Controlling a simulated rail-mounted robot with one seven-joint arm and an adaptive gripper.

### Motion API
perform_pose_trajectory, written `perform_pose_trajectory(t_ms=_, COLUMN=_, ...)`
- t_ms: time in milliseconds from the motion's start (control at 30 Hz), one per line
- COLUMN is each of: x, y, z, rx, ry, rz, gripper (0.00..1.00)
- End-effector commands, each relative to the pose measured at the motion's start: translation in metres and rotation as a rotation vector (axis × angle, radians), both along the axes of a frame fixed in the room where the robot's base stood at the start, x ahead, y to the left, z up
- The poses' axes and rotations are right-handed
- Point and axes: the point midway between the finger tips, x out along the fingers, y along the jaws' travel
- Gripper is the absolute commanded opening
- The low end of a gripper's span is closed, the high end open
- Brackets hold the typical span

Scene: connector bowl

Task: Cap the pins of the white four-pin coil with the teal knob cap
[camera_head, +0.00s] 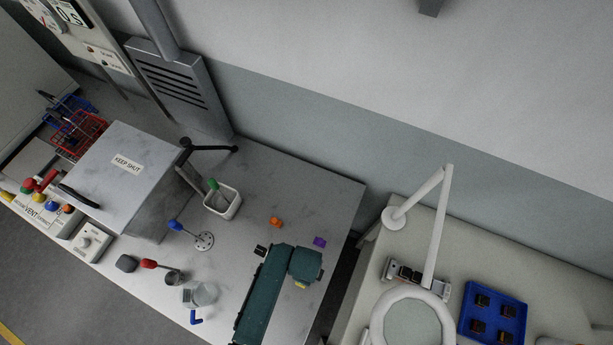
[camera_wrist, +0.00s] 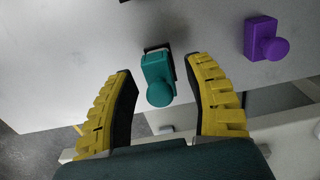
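The teal knob cap (camera_wrist: 158,78) lies on the grey tabletop in the wrist view, its round knob towards me. My gripper (camera_wrist: 160,86) is open, with one yellow, black-lined finger on each side of the cap and a visible gap on both sides. A dark piece with a pale edge (camera_wrist: 165,50) shows at the cap's far end; I cannot tell whether this is the coil or part of the cap. In the head view my gripper (camera_head: 301,283) is over the bench's right part and hides the teal cap. I cannot pick out the white four-pin coil for certain.
A purple knob cap (camera_wrist: 266,40) lies right of the teal one; it also shows in the head view (camera_head: 319,241). An orange piece (camera_head: 276,221) and a black piece (camera_head: 260,250) lie nearby.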

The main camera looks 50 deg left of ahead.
Motion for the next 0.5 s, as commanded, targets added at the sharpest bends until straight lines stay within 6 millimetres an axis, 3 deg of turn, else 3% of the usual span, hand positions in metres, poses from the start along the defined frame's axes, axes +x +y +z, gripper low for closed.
perform_pose_trajectory(t_ms=267, x=0.001, y=0.000, z=0.006, rx=0.001, ry=-0.003, rz=0.000, gripper=0.52)
perform_pose_trajectory(t_ms=500, x=0.001, y=0.001, z=0.058, rx=0.004, ry=-0.006, rz=0.000, gripper=0.52)
